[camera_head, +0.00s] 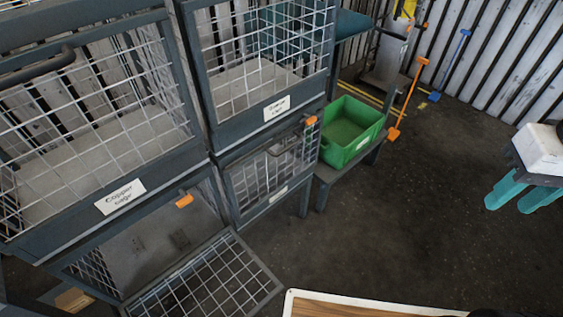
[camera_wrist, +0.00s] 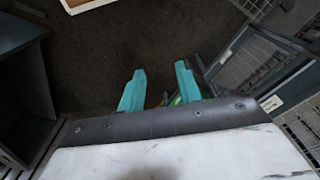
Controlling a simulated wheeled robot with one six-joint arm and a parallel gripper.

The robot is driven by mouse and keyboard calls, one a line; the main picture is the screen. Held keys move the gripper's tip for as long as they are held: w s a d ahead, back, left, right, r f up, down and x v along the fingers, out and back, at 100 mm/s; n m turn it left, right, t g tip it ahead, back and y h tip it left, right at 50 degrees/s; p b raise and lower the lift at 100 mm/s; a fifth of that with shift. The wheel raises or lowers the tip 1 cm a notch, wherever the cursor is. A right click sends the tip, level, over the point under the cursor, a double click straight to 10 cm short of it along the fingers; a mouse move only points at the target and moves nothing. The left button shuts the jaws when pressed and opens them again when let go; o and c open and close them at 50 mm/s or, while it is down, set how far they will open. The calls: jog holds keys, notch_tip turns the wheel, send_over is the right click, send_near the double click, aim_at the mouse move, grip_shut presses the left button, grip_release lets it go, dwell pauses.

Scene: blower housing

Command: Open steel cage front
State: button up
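Mesh-fronted cages stand in a two-by-two stack in the head view. The upper left has a label reading "Copper cage" (camera_head: 120,196). The upper right cage's label (camera_head: 277,108) and the lower right cage's label (camera_head: 278,195) are too small to read surely, so I cannot tell which is the steel cage. The lower left cage's mesh front (camera_head: 205,283) is swung down and open. The lower right cage's front (camera_head: 270,170) looks closed. My gripper (camera_head: 508,206) is at the far right, well away from the cages. Its teal fingers are apart and empty in the wrist view (camera_wrist: 160,68).
Orange latches (camera_head: 184,201) show on the lower cages. A green bin (camera_head: 350,130) stands on a low bench right of the stack. Orange and blue long-handled tools lean by the back wall. A wooden board (camera_head: 360,308) with a white edge is at the bottom. The middle floor is clear.

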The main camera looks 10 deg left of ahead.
jog(key=w+a+f+m+g+y, duration=0.75)
jog(key=w+a+f, duration=0.25)
jog(key=a+f, duration=0.4)
jog(key=m+t+y, duration=0.7)
jog(key=m+y, duration=0.1)
jog(key=m, duration=1.6)
send_near(289, 147)
jog(key=s+a+f, duration=0.2)
jog(key=s+a, duration=0.1)
jog(key=s, duration=0.5)
jog(key=w+a+m+t, duration=0.1)
jog(key=w+a+m, duration=0.1)
jog(key=w, duration=0.1)
jog(key=w+a+m+t, duration=0.1)
jog(key=w+a+m, duration=0.1)
jog(key=w+m, duration=0.1)
jog(key=w+a+f+m+t, duration=0.1)
jog(key=w+a+m+t, duration=0.1)
jog(key=w+m, duration=0.1)
jog(key=shift+a, duration=0.4)
jog(key=shift+s, duration=0.1)
grip_shut()
